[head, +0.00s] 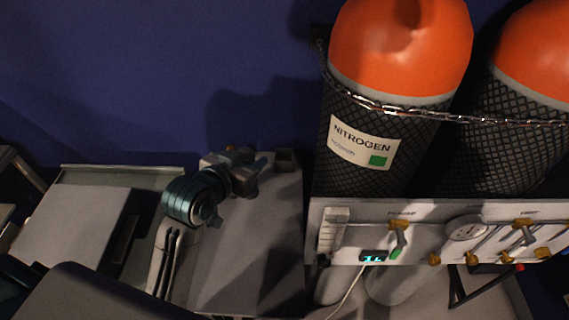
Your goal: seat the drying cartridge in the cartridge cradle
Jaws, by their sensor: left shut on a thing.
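My left gripper (250,174) is over the back part of the grey bench top, its arm coming up from the lower left. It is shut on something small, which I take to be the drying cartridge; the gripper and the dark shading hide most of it. A grey block with a tan spot (227,157) shows just behind the gripper; whether it is part of the cartridge cradle I cannot tell. A small dark box-like fitting (284,159) sits at the bench's back right corner, to the right of the gripper and apart from it. My right gripper is out of view.
The grey bench top (270,245) is clear in front of the gripper. A tray (65,225) lies to the left. On the right stand a chained nitrogen cylinder (400,50), a second cylinder (540,45) and a white valve panel (430,235). A blue wall (150,80) is behind.

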